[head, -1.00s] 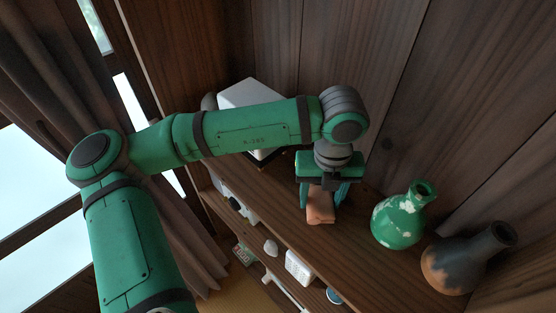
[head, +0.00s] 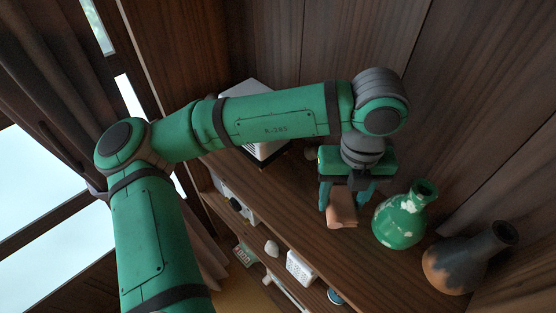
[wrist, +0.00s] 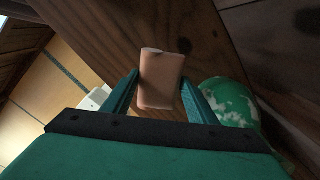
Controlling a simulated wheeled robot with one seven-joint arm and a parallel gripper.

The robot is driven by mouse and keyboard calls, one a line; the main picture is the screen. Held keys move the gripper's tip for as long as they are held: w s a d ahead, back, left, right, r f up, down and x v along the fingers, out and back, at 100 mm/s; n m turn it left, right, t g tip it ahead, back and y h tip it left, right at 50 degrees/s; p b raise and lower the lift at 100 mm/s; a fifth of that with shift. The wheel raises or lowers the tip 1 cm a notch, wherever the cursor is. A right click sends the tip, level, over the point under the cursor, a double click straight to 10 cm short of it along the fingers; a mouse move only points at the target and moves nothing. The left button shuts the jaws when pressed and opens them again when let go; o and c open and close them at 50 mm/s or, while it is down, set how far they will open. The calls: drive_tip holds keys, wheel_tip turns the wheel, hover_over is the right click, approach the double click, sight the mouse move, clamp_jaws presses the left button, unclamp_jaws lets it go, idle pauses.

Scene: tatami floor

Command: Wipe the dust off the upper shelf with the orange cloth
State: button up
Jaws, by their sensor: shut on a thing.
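The orange cloth (head: 342,210) is a folded, pale orange pad between the fingers of my gripper (head: 346,200). In the wrist view the cloth (wrist: 160,80) sits between both teal fingertips of my gripper (wrist: 159,95), which are shut on it. The upper shelf (head: 290,205) is a dark brown wooden board. The cloth is low over this board, left of the green vase; I cannot tell whether it touches the wood. No dust can be made out on the visible board, and part of it is hidden by my arm.
A green vase with pale patches (head: 402,222) stands close to the right of my gripper. A white box (head: 250,92) is at the back left, partly behind my arm. Small items, including a white block (head: 300,268), sit on the level below.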

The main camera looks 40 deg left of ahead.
drive_tip(key=shift+r, duration=1.45)
